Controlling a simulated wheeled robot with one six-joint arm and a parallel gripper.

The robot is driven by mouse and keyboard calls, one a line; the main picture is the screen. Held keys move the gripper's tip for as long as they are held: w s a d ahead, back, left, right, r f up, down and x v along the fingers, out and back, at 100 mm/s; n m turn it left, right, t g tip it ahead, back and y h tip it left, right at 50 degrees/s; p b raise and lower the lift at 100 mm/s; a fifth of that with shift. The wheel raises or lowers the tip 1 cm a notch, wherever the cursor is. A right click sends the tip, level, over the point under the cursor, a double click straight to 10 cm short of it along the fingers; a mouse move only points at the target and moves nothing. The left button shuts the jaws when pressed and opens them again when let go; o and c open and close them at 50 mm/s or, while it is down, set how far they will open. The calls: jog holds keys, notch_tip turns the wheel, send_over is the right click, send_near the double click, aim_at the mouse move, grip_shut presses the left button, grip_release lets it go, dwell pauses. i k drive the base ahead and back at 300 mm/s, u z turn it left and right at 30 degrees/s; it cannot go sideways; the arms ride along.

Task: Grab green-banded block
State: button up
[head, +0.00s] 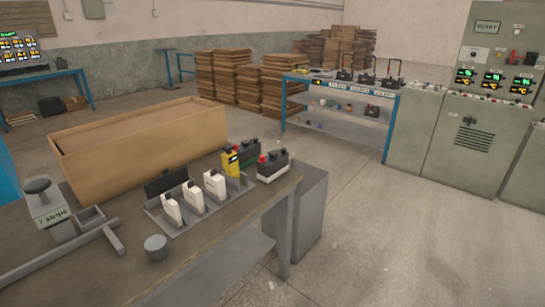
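No clear green band can be made out on any block at this size. A dark greenish block (249,151) stands at the far right of the near bench, partly hidden behind a yellow block (230,164). A dark block with a pale lower band and a red cap (272,167) stands near the bench's right edge. My gripper is not in view.
A large open cardboard box (150,147) stands behind the tray. A blue shelf table (335,122) stands beyond. Open floor (400,235) lies to the right.

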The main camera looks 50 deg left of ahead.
aim_at(249, 152)
jog(key=u, duration=0.3)
jog(key=i, duration=1.3)
jog(key=u, duration=1.1)
jog(key=i, duration=1.3)
jog(key=u, duration=1.45)
jog(key=i, duration=0.45)
jog(key=u, duration=0.25)
